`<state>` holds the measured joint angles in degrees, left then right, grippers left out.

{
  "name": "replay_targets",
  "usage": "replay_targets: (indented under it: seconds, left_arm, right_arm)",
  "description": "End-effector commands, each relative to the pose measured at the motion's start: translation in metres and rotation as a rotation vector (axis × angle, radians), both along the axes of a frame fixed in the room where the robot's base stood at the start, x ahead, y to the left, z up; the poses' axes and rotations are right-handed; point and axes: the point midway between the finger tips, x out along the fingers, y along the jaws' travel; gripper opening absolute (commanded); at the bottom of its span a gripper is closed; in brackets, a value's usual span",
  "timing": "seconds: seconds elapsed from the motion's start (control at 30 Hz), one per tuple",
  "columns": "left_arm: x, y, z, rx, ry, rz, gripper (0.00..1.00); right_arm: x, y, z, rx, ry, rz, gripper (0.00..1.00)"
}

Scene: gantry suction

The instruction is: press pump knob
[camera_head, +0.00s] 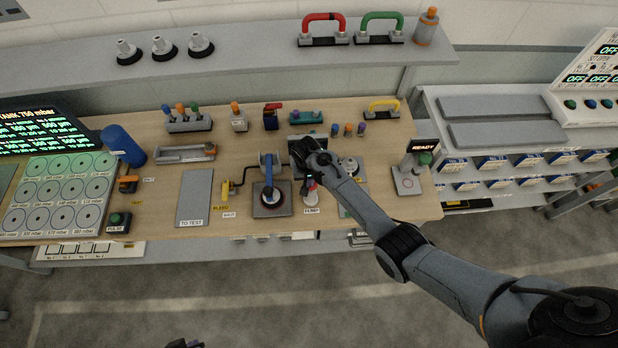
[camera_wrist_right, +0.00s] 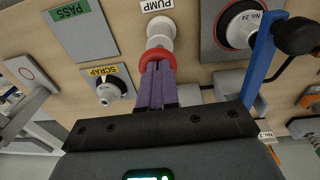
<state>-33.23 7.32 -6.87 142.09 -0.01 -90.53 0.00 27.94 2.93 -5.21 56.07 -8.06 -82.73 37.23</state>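The pump knob (camera_head: 313,187) has a red top and a white base. It stands at the front of the bench above the PUMP label (camera_head: 311,211), partly hidden by my right gripper (camera_head: 309,181). In the right wrist view, the red top (camera_wrist_right: 147,59) and white base (camera_wrist_right: 160,30) show straight ahead of the fingers. The purple fingers of my right gripper (camera_wrist_right: 156,72) are side by side, shut, with tips at the red top. They appear to touch it; I cannot tell how far it is pressed. A dark piece at the head view's bottom edge may be my left gripper (camera_head: 185,343).
A blue-handled fixture (camera_head: 269,188) stands close left of the pump. The READY stand (camera_head: 408,180) is farther right. The grey TO TEST plate (camera_head: 195,198) is empty.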

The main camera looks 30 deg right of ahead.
Motion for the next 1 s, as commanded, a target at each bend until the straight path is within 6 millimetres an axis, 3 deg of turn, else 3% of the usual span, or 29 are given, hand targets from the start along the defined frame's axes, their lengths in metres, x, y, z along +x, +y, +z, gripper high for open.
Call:
replay_targets:
  seconds: [0.07, 0.5, 0.7, 1.0]
  left_arm:
    - [0.0, 0.0, 0.021, -0.001, -0.001, 0.001, 0.0]
    - [0.0, -0.003, 0.002, -0.014, 0.001, 0.009, 0.0]
    - [0.0, -0.003, 0.0, -0.013, 0.001, 0.008, 0.0]
    - [0.0, -0.001, 0.0, -0.004, 0.0, 0.003, 0.0]
  right_arm:
    - [0.0, 0.002, 0.019, 0.001, 0.002, 0.002, 0.0]
    - [0.0, 0.008, 0.092, 0.002, -0.008, 0.001, 0.0]
    - [0.0, 0.009, 0.109, 0.002, -0.007, 0.002, 0.0]
    - [0.0, 0.009, 0.113, 0.002, -0.005, 0.001, 0.0]
